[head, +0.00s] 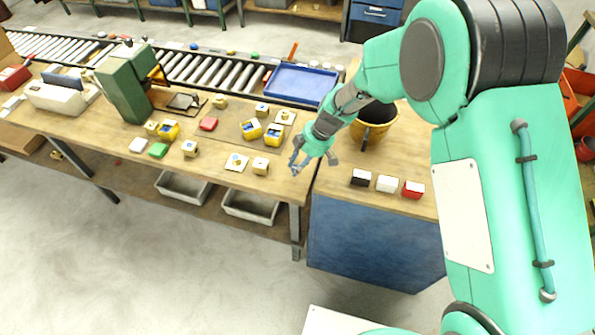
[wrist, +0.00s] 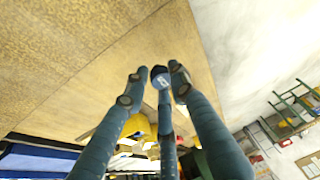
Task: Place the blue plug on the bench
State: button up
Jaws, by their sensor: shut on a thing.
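My gripper (head: 298,164) is over the front right corner of the wooden bench (head: 215,185) in the head view. In the wrist view its fingers (wrist: 159,82) are closed around a small dark blue plug (wrist: 160,76) with a pale mark on its end face. The plug sits between the fingertips, with the bare bench top behind it. In the head view the plug is too small to tell apart from the fingers. I cannot tell whether it touches the bench.
Yellow-and-blue blocks (head: 251,129), a white plate with a brass part (head: 236,162) and a brass block (head: 261,166) stand left of my gripper. A blue tray (head: 301,83) is behind.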

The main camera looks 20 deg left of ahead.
jog(key=shift+f+b, duration=0.3)
jog(key=shift+f, duration=1.35)
jog(key=shift+f, duration=0.15)
jog(key=o, duration=0.9)
jog(key=shift+o, duration=0.2)
jog(key=shift+w+d+r, duration=0.1)
jog(key=shift+r, duration=0.35)
jog(key=s+p+v, duration=0.1)
jog(key=p+v, duration=0.1)
jog(key=v, duration=0.9)
jog(key=shift+w, duration=0.45)
jog(key=shift+d+r, duration=0.15)
jog(key=shift+r, duration=0.1)
